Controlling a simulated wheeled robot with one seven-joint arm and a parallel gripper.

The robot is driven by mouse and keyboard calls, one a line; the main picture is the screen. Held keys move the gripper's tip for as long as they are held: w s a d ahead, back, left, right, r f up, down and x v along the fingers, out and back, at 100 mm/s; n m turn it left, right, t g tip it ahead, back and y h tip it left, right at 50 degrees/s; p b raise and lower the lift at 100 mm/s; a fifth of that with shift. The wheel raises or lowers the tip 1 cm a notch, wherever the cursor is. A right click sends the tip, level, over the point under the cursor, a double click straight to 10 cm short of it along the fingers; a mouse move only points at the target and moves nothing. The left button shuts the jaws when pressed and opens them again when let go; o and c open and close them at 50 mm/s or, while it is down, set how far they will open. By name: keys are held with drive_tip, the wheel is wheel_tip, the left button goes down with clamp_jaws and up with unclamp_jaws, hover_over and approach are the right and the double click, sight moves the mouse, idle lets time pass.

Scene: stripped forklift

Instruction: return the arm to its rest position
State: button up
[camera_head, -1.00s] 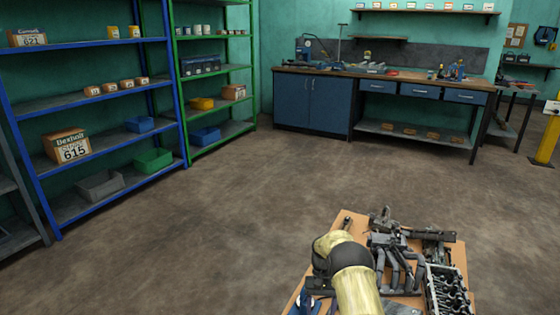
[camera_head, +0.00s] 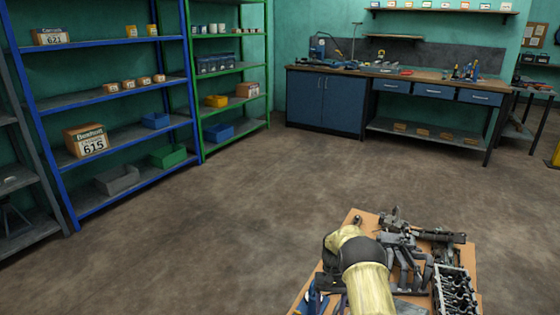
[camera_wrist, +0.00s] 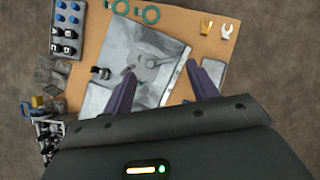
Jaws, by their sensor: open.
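My arm (camera_head: 367,285), cream with a dark joint, reaches over a wooden-topped table (camera_head: 357,214) at the bottom of the head view. In the wrist view my gripper (camera_wrist: 160,68) has two purple fingers spread well apart, with nothing held between them. Below the fingers is a grey metal plate or tray (camera_wrist: 120,45) on the tabletop (camera_wrist: 222,14). The height of the fingers above it is hard to tell. In the head view the gripper is mostly hidden behind the arm.
Metal engine parts (camera_head: 455,290) crowd the table's right side. The wrist view shows a tray of blue and black pieces (camera_wrist: 66,30) and green rings (camera_wrist: 120,7). A blue shelf (camera_head: 110,95), a green shelf (camera_head: 225,75) and a workbench (camera_head: 325,100) stand beyond open floor.

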drive_tip(key=s+r+t, duration=0.2)
drive_tip(key=s+r, duration=0.2)
drive_tip(key=r, duration=0.5)
drive_tip(key=s+r+t, duration=0.2)
drive_tip(key=s+r, duration=0.3)
drive_tip(key=r, duration=0.3)
drive_tip(key=s+r+n+t, duration=0.15)
drive_tip(key=s+r, duration=0.25)
drive_tip(key=s, duration=0.4)
drive_tip(key=s+r+t, duration=0.3)
drive_tip(key=s, duration=0.6)
wheel_tip(320, 180, up, 29)
drive_tip(key=p, duration=2.9)
drive_tip(key=shift+w+a+h, duration=0.3)
drive_tip(key=shift+w, duration=0.1)
